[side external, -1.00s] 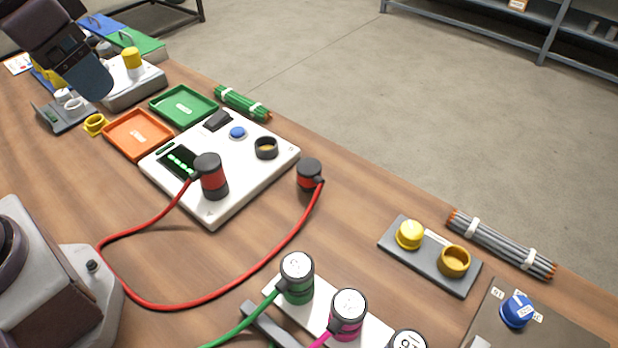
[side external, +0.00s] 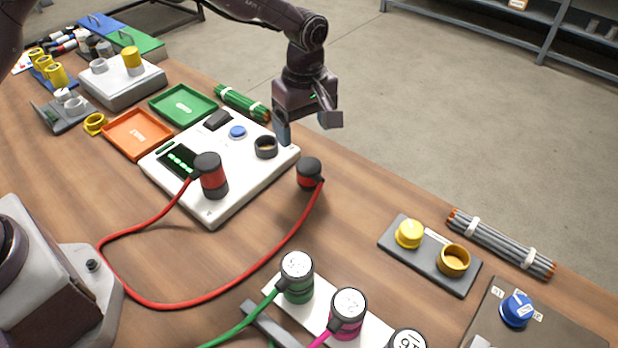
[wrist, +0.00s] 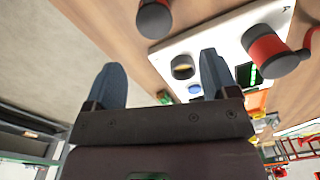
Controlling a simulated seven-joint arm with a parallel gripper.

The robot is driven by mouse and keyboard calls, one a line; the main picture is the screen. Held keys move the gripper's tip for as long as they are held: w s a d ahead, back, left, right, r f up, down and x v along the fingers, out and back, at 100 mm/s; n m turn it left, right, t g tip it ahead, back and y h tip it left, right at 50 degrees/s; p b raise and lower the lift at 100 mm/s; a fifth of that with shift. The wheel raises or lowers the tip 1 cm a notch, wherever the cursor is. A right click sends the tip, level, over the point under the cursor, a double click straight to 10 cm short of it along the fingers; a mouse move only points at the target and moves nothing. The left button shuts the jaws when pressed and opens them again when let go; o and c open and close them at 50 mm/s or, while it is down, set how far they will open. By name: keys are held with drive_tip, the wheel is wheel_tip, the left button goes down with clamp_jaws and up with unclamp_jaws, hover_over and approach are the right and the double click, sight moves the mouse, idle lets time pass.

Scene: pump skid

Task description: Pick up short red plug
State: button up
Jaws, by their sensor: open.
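A short red plug (side external: 310,175) with a black cap stands on the wooden table just off the right corner of the white panel box; its dark cap shows at the top of the wrist view (wrist: 153,18). A taller red plug (side external: 212,180) stands on the white panel box (side external: 225,205), joined to the short one by a red cable (side external: 200,306). The taller plug is also in the wrist view (wrist: 268,48). My gripper (side external: 307,126) is open and empty, above and behind the short plug, apart from it. Both blue fingers show in the wrist view (wrist: 160,65).
The panel box carries a black-rimmed socket (side external: 266,148) and a blue button (side external: 238,132). Green and magenta plugs (side external: 296,278) stand in front. A grey plate (side external: 425,270) with yellow parts is at right. Orange (side external: 135,137) and green trays lie left. Bare table surrounds the short plug's right side.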

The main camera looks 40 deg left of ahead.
sight(309, 164)
drive_tip(key=n, duration=0.2)
drive_tip(key=shift+w+d+r+n, duration=0.1)
drive_tip(key=shift+w+r+n, duration=0.05)
drive_tip(key=shift+w+n, duration=0.15)
wheel_tip(309, 164, down, 7)
drive_tip(key=shift+f, duration=0.1)
drive_tip(key=shift+s+d+f, duration=0.1)
drive_tip(key=shift+d+f, duration=0.05)
drive_tip(key=shift+f, duration=1.2)
drive_tip(key=shift+s+d+f, duration=0.1)
drive_tip(key=shift+f, duration=1.2)
drive_tip(key=c, duration=1.1)
drive_tip(key=shift+r, duration=0.1)
